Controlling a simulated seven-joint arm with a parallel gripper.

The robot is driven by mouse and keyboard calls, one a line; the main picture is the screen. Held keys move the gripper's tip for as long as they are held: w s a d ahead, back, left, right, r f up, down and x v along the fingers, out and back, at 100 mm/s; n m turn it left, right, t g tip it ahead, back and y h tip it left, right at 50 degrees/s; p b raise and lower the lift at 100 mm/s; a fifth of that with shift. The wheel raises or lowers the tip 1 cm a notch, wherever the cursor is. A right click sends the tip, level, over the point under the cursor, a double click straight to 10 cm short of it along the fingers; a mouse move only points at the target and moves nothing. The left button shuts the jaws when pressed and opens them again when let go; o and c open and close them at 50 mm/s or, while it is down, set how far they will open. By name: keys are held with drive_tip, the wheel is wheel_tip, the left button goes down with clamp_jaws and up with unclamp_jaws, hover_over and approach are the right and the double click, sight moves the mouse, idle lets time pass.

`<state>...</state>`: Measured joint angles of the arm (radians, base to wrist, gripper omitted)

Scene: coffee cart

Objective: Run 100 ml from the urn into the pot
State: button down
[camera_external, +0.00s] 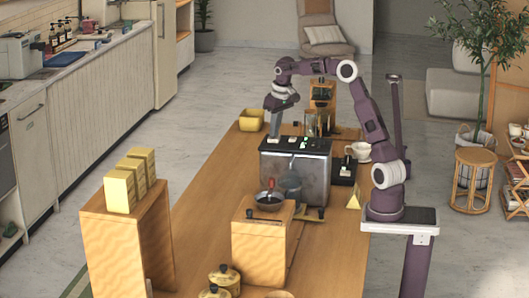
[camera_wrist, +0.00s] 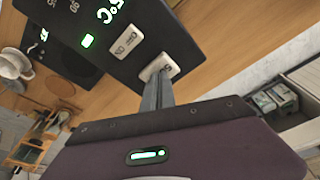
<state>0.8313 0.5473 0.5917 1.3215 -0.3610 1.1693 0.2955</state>
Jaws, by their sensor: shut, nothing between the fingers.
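The urn (camera_external: 312,175) is a metal box with a dark top panel, on the wooden counter in the external view. In the wrist view its dark panel (camera_wrist: 150,28) carries green digits reading in part "5°C", a green light and two pale rocker switches. My gripper (camera_external: 272,136) is shut and empty, pointing down at the left part of the panel. In the wrist view its fingertips (camera_wrist: 157,82) are at the nearer switch (camera_wrist: 160,67); I cannot tell whether they press it.
A yellow bin (camera_external: 252,120) and yellow canisters (camera_external: 224,278) stand on the counter.

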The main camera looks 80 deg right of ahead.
drive_tip(key=shift+f, duration=0.25)
drive_tip(key=shift+r, duration=0.95)
drive_tip(key=shift+r, duration=0.1)
idle(1.1)
wheel_tip(320, 180, up, 5)
drive_tip(key=shift+f, duration=0.1)
drive_tip(key=s+a+r+n+t+h, duration=0.1)
drive_tip(key=s+a+r+n, duration=0.1)
drive_tip(key=s+a, duration=0.5)
drive_tip(key=s+a+r+n+t, duration=0.15)
drive_tip(key=s+a, duration=0.35)
drive_tip(key=a, duration=0.5)
drive_tip(key=s+a+f, duration=0.1)
drive_tip(key=s+f, duration=0.1)
drive_tip(key=s, duration=0.2)
drive_tip(key=s+a+f+n+y, duration=0.1)
drive_tip(key=s+a+f, duration=0.1)
drive_tip(key=s, duration=0.3)
drive_tip(key=s+a+f+n+t+y, duration=0.1)
drive_tip(key=s+a+f, duration=0.1)
drive_tip(key=s+f, duration=0.2)
drive_tip(key=shift+s+a, duration=0.15)
drive_tip(key=shift+s, duration=0.3)
